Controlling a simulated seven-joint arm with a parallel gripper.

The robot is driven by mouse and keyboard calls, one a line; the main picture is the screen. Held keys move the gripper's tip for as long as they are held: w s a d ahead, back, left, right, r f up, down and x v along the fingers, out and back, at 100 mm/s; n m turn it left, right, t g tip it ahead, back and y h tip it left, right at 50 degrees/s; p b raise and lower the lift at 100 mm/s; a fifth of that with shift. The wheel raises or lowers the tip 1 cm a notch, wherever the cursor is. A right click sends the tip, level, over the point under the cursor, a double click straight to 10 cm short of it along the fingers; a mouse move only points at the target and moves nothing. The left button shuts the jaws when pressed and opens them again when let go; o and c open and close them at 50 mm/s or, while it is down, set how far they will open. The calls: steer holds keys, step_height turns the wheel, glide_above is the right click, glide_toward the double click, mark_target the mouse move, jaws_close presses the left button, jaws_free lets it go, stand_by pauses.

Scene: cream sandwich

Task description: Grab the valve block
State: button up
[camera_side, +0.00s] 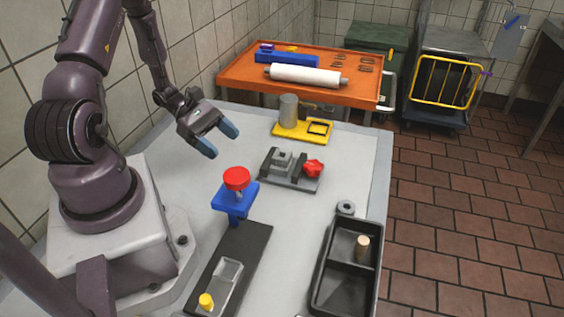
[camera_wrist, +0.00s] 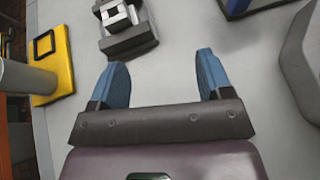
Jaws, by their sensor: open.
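A small stepped grey block (camera_side: 282,160), which looks like the valve block, sits in a dark grey clamping fixture (camera_side: 302,184) with a red star knob (camera_side: 313,167). In the wrist view the block (camera_wrist: 118,14) shows at the top, left of centre, partly cut by the frame edge. My gripper (camera_side: 219,139) is open and empty, with blue fingertips. It hangs above the table, left of the fixture in the side view and apart from it. In the wrist view the open fingers (camera_wrist: 162,75) have only bare table between them.
A blue stand with a red round top (camera_side: 236,178) stands near the fixture. A yellow base with a grey cylinder (camera_side: 289,111) is behind it. A dark tray (camera_side: 340,285) holds a wooden peg (camera_side: 363,249); a grey ring (camera_side: 346,207) lies beyond. An orange table (camera_side: 235,77) stands behind.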

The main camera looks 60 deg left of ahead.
steer(key=w+a+n+t, duration=0.2)
steer(key=shift+w+y, duration=0.3)
steer(key=shift+y, duration=0.1)
glide_toward(285, 156)
steer(key=d+f, duration=0.1)
steer(key=w+d+f, duration=0.1)
steer(key=shift+w+f+n+t, duration=0.15)
steer(key=shift+f+n+t, duration=0.15)
steer(key=shift+w+r+x, duration=0.15)
steer(key=shift+x, duration=1.15)
steer(key=shift+w+r+x, duration=0.1)
steer(key=shift+r+x, duration=0.05)
steer(key=shift+x, duration=1.15)
steer(key=shift+a, duration=0.1)
steer(key=c, duration=0.7)
steer(key=shift+c, duration=0.2)
steer(key=shift+r, duration=0.1)
